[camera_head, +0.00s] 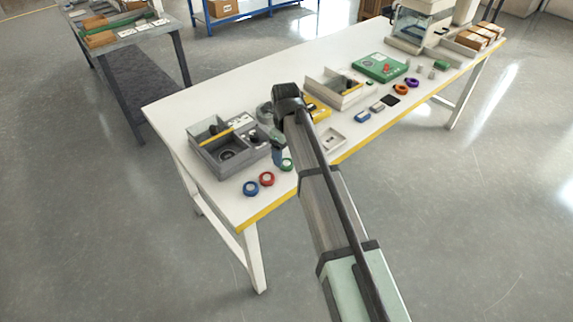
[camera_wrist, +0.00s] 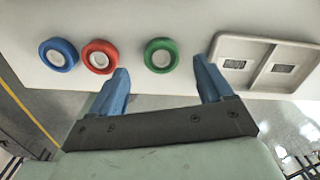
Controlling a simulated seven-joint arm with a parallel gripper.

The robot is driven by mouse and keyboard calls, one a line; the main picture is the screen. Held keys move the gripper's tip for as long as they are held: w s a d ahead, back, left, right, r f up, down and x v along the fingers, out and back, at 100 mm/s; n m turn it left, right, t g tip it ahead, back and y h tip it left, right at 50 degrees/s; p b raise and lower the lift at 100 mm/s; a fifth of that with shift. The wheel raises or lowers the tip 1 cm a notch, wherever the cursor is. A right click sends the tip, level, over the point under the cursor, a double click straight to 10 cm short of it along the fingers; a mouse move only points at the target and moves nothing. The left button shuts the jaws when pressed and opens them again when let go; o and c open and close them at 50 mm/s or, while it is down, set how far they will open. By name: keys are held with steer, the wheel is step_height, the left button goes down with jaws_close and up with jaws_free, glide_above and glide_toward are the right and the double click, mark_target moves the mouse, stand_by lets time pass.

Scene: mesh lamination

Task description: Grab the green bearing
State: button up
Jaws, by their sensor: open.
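The green bearing (camera_wrist: 161,55) is a green ring with a pale centre, lying flat on the white table. In the wrist view it sits beyond and between the two blue fingertips of my gripper (camera_wrist: 163,78), which is open and empty. In the head view the green bearing (camera_head: 287,164) shows near the table's front edge, partly hidden by my arm. My gripper (camera_head: 277,150) is close beside it there. The red bearing (camera_wrist: 100,56) and the blue bearing (camera_wrist: 58,54) lie to its left in the wrist view.
A pale two-pocket tray (camera_wrist: 263,63) lies right of the green bearing, close to my right finger in the wrist view. A grey compartment box (camera_head: 226,148) stands behind the bearings. The white table (camera_head: 205,98) has free room at the back left. Its front edge is yellow.

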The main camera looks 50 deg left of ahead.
mark_target(286, 163)
steer(key=shift+w+f, duration=0.1)
steer(key=shift+f, duration=1.85)
steer(key=shift+c, duration=0.3)
steer(key=c, duration=1.1)
